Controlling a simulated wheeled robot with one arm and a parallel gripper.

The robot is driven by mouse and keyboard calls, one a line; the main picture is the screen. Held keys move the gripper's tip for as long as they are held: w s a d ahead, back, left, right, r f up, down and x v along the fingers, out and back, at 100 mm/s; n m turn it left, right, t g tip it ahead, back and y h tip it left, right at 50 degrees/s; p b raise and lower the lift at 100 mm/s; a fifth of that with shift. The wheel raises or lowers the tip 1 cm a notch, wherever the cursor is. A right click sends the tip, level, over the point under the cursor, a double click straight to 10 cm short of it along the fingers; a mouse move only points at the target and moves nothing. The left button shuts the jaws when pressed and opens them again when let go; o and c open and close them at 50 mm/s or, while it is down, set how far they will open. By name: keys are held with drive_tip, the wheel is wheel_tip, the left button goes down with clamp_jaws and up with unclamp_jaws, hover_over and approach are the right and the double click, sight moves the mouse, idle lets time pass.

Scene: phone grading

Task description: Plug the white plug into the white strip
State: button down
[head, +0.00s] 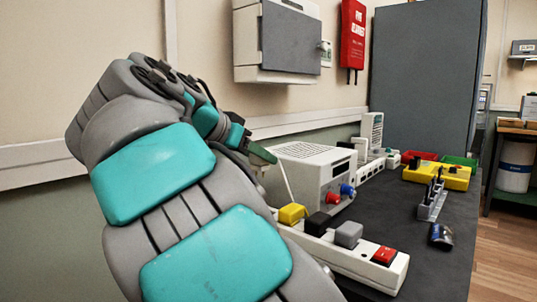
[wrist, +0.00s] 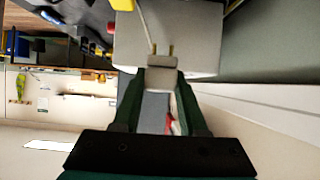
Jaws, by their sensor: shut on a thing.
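My gripper (wrist: 162,78) is shut on the white plug (wrist: 162,62) in the wrist view. The plug's two metal pins point away from the gripper, toward the top of the picture.
The white device (head: 300,165) with red and blue knobs stands right beside the gripper. A thin pale cord (head: 286,180) hangs in front of it. Farther back are a yellow block (head: 437,177) and red and green trays. The dark table (head: 400,215) is clear in the middle.

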drive_tip(key=shift+w+d+h, duration=0.4)
drive_tip(key=shift+w+d, duration=0.1)
drive_tip(key=shift+w, duration=0.4)
drive_tip(key=shift+f+b, duration=2.6)
drive_tip(key=shift+f, duration=1.45)
drive_tip(key=shift+f+b, duration=1.6)
drive_tip(key=shift+f, duration=0.05)
drive_tip(key=shift+c, duration=1.8)
unclamp_jaws()
